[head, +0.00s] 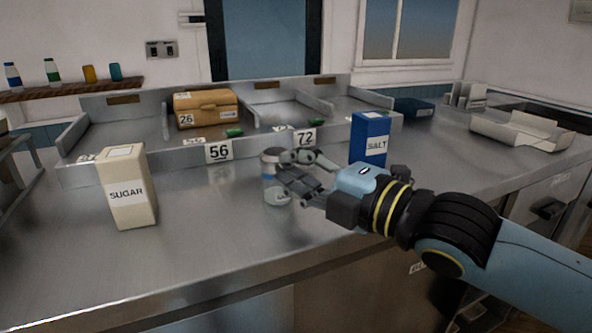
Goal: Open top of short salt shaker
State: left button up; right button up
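A short salt shaker (274,190) with a clear body and a dark grey top stands upright on the steel counter, near the middle of the head view. My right gripper (283,172) reaches in from the right at the shaker's top. Its fingers overlap the right side of the shaker in the picture. I cannot tell whether they touch the top or are closed on it. Part of the shaker is hidden behind the fingers. My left gripper is not in view.
A cream sugar box (128,190) stands to the left and a blue salt box (369,139) behind my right wrist. Behind are steel bays (219,152) with a brown carton (206,108). A white tray (521,133) lies at right. Counter between sugar box and shaker is clear.

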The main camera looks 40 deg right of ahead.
grip_shut()
jog(key=shift+r, duration=0.1)
